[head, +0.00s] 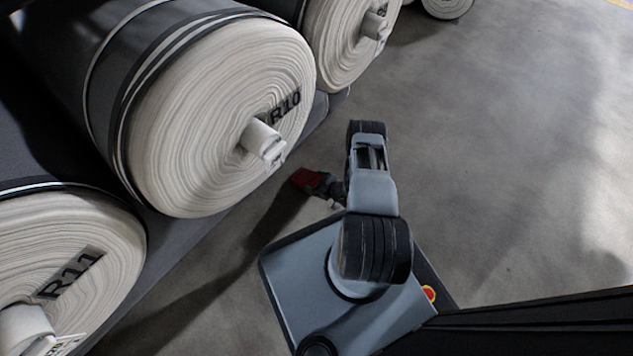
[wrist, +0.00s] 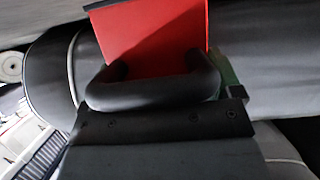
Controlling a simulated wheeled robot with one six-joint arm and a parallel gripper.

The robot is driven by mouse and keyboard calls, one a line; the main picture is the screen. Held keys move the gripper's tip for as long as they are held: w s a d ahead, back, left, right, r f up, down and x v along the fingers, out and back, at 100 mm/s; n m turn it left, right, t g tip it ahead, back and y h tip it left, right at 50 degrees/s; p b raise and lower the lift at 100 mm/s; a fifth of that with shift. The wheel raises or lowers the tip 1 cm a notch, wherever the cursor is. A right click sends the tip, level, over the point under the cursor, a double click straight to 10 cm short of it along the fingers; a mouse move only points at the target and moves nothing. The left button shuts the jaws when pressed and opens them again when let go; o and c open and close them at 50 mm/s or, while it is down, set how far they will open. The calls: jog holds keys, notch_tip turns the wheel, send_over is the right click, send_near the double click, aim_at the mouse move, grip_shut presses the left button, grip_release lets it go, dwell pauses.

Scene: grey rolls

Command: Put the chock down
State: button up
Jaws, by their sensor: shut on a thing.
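The chock is a red wedge-like block (wrist: 150,38) with a black bar handle (wrist: 150,92), seen in the wrist view. My gripper (wrist: 160,115) is shut on the handle, and its dark jaw covers the lower part of the view. In the head view the red chock (head: 307,179) shows small, beside the lower front of the roll marked R10. My gripper (head: 328,188) is partly hidden behind my arm there. I cannot tell whether the chock touches the floor.
Large pale-ended rolls lie in a row at the left: R11 (head: 70,265), R10 (head: 215,115), and another roll (head: 350,40) behind. A core end (head: 262,142) sticks out of R10 near my arm. The grey floor (head: 530,170) on the right is clear.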

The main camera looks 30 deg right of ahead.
jog(key=shift+f, duration=0.6)
